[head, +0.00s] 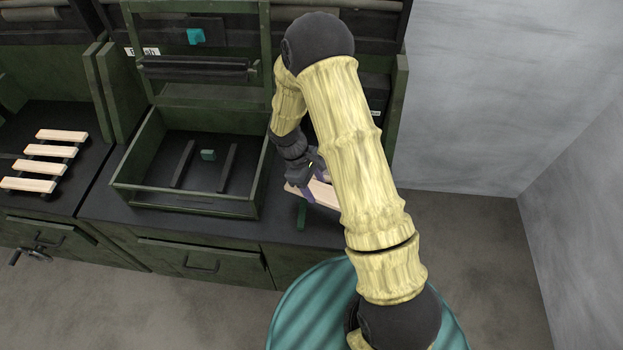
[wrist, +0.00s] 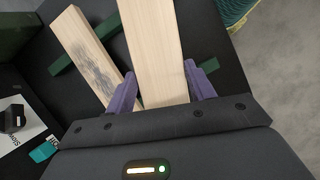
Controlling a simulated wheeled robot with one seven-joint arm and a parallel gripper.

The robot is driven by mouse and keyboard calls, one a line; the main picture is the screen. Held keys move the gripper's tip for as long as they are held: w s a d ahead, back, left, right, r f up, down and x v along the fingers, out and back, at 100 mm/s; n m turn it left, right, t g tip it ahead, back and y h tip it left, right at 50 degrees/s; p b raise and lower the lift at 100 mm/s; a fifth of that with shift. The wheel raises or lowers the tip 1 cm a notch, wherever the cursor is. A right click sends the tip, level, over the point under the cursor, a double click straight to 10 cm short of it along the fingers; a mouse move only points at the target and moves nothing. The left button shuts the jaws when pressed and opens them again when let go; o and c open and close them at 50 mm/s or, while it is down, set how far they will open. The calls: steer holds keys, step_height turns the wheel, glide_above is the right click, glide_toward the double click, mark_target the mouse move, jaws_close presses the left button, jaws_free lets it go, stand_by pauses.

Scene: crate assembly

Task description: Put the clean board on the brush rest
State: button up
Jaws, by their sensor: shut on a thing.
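My gripper (head: 308,178) is at the right end of the bench, partly hidden by my own arm. Its purple fingers (wrist: 163,86) are shut on the sides of a pale, clean board (wrist: 153,45). Part of a pale board also shows below the gripper in the head view (head: 324,194). A second board with a dark smudge (wrist: 88,60) lies to the left of the held one. Green bars (wrist: 64,66) show beneath the boards; whether the held board touches them I cannot tell.
A green open-topped box (head: 190,207) stands left of my gripper, with two dark bars (head: 229,167) and a small teal block (head: 208,155) inside. A slatted pallet (head: 45,160) lies at far left. A teal ribbed round object (head: 310,306) stands in front. A grey wall is at right.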

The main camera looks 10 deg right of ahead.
steer(key=n, duration=0.1)
steer(key=s+a+r+n+t+p, duration=0.1)
steer(key=n, duration=0.1)
steer(key=shift+s+r, duration=0.3)
steer(key=shift+s+n+h, duration=0.1)
steer(key=shift+n+h, duration=0.2)
steer(key=shift+f, duration=0.1)
steer(key=shift+f, duration=0.1)
steer(key=shift+f+b, duration=2.6)
steer(key=shift+f, duration=0.6)
steer(key=shift+s+r, duration=0.1)
steer(key=shift+r, duration=0.05)
steer(key=shift+f, duration=0.3)
